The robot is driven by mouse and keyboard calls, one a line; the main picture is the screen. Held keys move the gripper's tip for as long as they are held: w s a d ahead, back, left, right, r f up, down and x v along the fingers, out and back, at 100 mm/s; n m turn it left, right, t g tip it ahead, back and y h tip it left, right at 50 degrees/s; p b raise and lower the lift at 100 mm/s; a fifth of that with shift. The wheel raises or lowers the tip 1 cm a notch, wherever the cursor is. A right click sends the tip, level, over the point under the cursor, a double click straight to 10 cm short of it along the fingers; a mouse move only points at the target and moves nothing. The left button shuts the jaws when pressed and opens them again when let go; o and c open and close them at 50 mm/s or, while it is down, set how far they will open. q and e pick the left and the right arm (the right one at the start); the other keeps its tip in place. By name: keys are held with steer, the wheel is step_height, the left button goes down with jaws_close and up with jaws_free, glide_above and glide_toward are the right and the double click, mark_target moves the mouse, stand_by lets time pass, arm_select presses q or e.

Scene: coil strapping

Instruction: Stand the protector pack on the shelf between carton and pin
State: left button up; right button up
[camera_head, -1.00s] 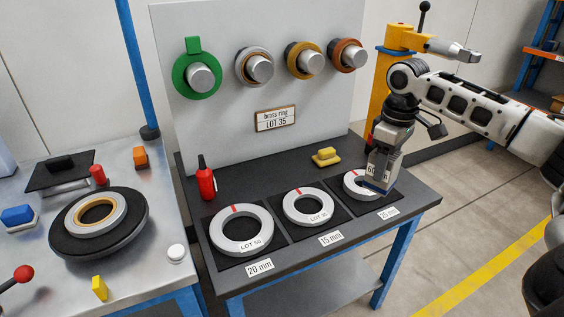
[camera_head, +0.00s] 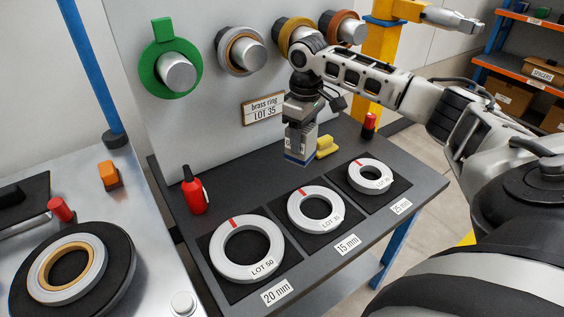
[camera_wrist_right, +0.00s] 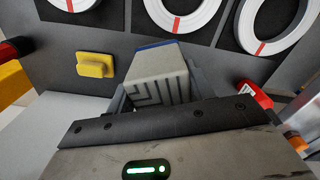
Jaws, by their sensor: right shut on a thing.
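My right gripper (camera_head: 301,132) is shut on a small pale box with a blue end, which I take to be the protector pack (camera_head: 298,153). It hangs upright, blue end down, over the dark bench near the yellow block. In the right wrist view the pack (camera_wrist_right: 158,72) sits between the fingers, with grey line markings on its near face. The shelf rack (camera_head: 495,65), orange and blue, stands at the far right, with a brown carton (camera_head: 510,98) on it. I cannot make out the pin. My left gripper is not in view.
The dark bench (camera_head: 325,262) holds three white rings on mats, a red bottle (camera_head: 194,192), a yellow block (camera_head: 326,146) and a red-capped post (camera_head: 369,122). A grey panel with ring pegs stands behind. A yellow column (camera_head: 372,60) stands between bench and rack.

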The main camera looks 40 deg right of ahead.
steer(key=shift+w+a+f+b, duration=0.15)
steer(key=shift+w+a+f, duration=0.45)
steer(key=shift+f, duration=0.9)
steer(key=shift+w+a+f+b, duration=0.2)
steer(key=shift+w+a+f, duration=0.4)
steer(key=shift+f, duration=0.9)
steer(key=shift+w+a+f+b, duration=0.15)
steer(key=shift+w+a+f, duration=0.45)
steer(key=shift+f, duration=0.9)
steer(key=o, duration=1.1)
steer(key=shift+f, duration=0.1)
steer(key=shift+c, duration=0.2)
steer(key=shift+o, duration=0.2)
